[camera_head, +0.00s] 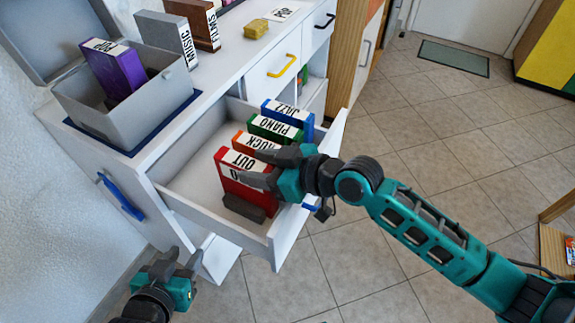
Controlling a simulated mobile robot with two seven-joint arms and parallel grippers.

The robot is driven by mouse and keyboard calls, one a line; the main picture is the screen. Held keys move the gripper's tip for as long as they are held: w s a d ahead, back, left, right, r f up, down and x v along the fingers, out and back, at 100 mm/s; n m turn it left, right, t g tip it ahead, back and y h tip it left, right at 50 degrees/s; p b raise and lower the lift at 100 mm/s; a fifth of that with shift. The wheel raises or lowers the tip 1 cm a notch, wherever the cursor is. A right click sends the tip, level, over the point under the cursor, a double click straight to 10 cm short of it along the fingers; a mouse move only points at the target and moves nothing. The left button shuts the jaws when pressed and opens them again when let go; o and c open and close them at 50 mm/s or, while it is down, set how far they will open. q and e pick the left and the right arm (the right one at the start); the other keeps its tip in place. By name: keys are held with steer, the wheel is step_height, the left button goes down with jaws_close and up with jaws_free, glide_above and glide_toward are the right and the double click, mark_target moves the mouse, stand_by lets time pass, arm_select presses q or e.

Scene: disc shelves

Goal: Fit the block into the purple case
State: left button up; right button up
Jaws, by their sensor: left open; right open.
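The purple case (113,68) stands upright, slightly tilted, in an open grey box (152,118) on the cabinet top. Its lower part is hidden by the box wall. A small yellow block (257,29) lies farther back on the cabinet top. A dark grey block (243,208) lies in the open drawer by the red case (236,181). My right gripper (259,167) is open over the drawer, its fingers at the red and orange cases; contact is unclear. My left gripper (182,260) is open and empty, low beside the cabinet's front left.
The open drawer (193,208) also holds orange (240,140), green (262,127) and blue (300,114) cases. A grey case (160,37) and a brown case (188,18) stand behind the grey box. A closed drawer has a yellow handle (284,66). Tiled floor (440,120) is clear at right.

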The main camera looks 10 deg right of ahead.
arm_select(q)
steer(key=shift+s+a+r+p, duration=0.1)
steer(key=shift+s+a+p, duration=0.1)
steer(key=shift+p, duration=0.2)
arm_select(e)
steer(key=v, duration=1)
steer(key=shift+s+d+r, duration=0.1)
steer(key=shift+s+d, duration=0.1)
steer(key=shift+d, duration=0.05)
